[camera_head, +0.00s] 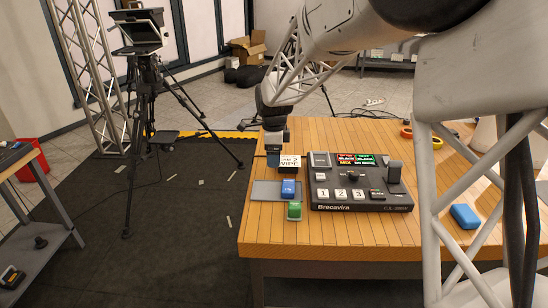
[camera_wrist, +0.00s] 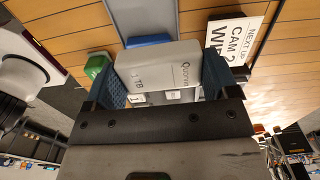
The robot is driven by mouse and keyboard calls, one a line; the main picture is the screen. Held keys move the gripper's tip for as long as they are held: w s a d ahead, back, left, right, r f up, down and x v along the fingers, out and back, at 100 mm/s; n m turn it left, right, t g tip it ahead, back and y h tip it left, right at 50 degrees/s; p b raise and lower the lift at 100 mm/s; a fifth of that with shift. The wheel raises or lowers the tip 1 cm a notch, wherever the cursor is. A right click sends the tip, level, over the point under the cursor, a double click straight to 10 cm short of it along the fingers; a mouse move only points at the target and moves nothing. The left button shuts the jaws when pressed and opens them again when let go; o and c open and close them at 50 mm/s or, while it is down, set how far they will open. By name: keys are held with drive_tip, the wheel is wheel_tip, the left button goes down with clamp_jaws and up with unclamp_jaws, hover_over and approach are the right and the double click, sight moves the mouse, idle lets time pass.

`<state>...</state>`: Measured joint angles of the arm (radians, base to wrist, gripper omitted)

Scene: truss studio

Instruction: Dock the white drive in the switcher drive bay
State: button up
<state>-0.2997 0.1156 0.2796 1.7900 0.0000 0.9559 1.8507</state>
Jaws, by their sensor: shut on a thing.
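In the wrist view the white drive (camera_wrist: 160,68), marked 1TB, is between the two blue fingers of my gripper (camera_wrist: 164,76), which is shut on it. In the head view my gripper (camera_head: 273,155) points down over the table's left part, behind the small sign; the drive cannot be made out there. The black switcher (camera_head: 360,207), with lit screens and white number keys, lies flat to the right of my gripper. I cannot tell which part of it is the drive bay. The switcher does not show clearly in the wrist view.
A grey tray (camera_head: 263,190) holds a blue drive (camera_head: 288,188); a green drive (camera_head: 294,211) lies at its front edge. The CAM 2 WIPE sign (camera_head: 290,164) stands between my gripper and the switcher. A blue object (camera_head: 465,216) lies at right. The table's front strip is clear.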

approach(320, 161)
drive_tip(key=shift+w, duration=0.15)
drive_tip(key=shift+f, duration=0.25)
drive_tip(key=shift+f, duration=2.7)
drive_tip(key=shift+f, duration=0.45)
idle(0.3)
drive_tip(key=o, duration=0.7)
drive_tip(key=shift+r, duration=0.15)
drive_tip(key=shift+r, duration=5.35)
